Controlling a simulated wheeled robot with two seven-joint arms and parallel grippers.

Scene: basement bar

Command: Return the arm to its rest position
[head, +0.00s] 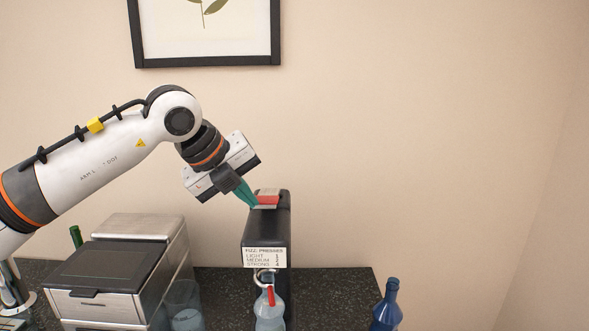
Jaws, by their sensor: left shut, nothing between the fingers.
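My left arm (110,150) reaches in from the left, raised above the counter. My left gripper (253,204) is shut and empty, with its teal fingers pointing down at the top of the black fizz machine (252,226). The fingertips are at or just in front of the red and grey button (268,198) on top; I cannot tell whether they touch it. A clear bottle (268,312) with a red part in front stands under the machine's label, at its front. My right gripper is not in view.
A blue bottle (386,308) stands at the right end of the dark counter (340,285). A framed picture (207,60) hangs on the wall.

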